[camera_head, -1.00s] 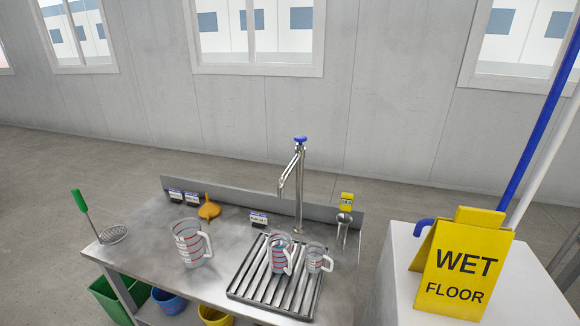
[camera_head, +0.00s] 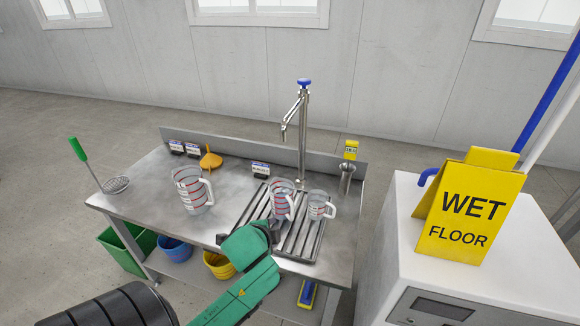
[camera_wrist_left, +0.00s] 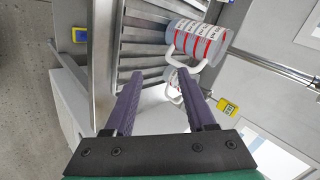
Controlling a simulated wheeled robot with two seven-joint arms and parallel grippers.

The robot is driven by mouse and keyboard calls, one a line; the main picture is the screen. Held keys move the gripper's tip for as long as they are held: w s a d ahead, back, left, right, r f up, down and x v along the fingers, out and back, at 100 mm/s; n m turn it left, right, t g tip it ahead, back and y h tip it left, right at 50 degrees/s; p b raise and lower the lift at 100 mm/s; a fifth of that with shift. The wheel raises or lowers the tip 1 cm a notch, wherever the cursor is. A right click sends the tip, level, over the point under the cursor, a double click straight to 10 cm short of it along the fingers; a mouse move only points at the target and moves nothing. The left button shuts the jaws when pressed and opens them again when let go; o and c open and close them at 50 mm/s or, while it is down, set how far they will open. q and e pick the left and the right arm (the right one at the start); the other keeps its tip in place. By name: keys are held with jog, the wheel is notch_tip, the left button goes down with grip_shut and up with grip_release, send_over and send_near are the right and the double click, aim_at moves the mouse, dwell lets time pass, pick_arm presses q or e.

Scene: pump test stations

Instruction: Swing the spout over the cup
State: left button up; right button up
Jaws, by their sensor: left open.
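The tap is a steel post (camera_head: 302,150) with a blue knob on top, at the back of the steel bench. Its spout (camera_head: 292,112) slopes down toward the front left, its tip high above the bench. Two clear measuring cups with red marks stand on the slatted drain rack: a left cup (camera_head: 281,203) and a smaller right cup (camera_head: 318,206). In the left wrist view, a cup (camera_wrist_left: 205,42) and its white handle show beyond the fingers. My left gripper (camera_wrist_left: 165,100) is open and empty, in front of the rack's front-left side, apart from the spout. My right gripper is out of view.
A larger jug (camera_head: 190,192) stands left of the rack (camera_head: 300,252). An orange funnel (camera_head: 210,160) and small labels sit near the back ledge. A yellow wet-floor sign (camera_head: 462,212) stands on the white cabinet at right. Air around the spout is clear.

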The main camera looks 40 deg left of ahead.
pick_arm(q)
jog(key=w+a+r+m+t+y, duration=0.1)
jog(key=w+a+r+m+t, duration=0.1)
jog(key=w+a+r+m, duration=0.3)
jog(key=w+r+m+t+y, duration=0.1)
jog(key=r+m+t, duration=0.2)
jog(key=r, duration=0.4)
jog(key=m+t, duration=0.4)
jog(key=m, duration=0.3)
send_near(290, 116)
jog(key=x, duration=0.3)
jog(key=p+x, duration=0.1)
jog(key=x, duration=0.3)
jog(key=p+x, duration=0.1)
jog(key=x, duration=0.3)
jog(key=shift+a+f, duration=0.3)
jog(key=shift+f, duration=0.1)
jog(key=shift+w+a+f, duration=0.1)
jog(key=shift+w, duration=0.2)
grip_shut()
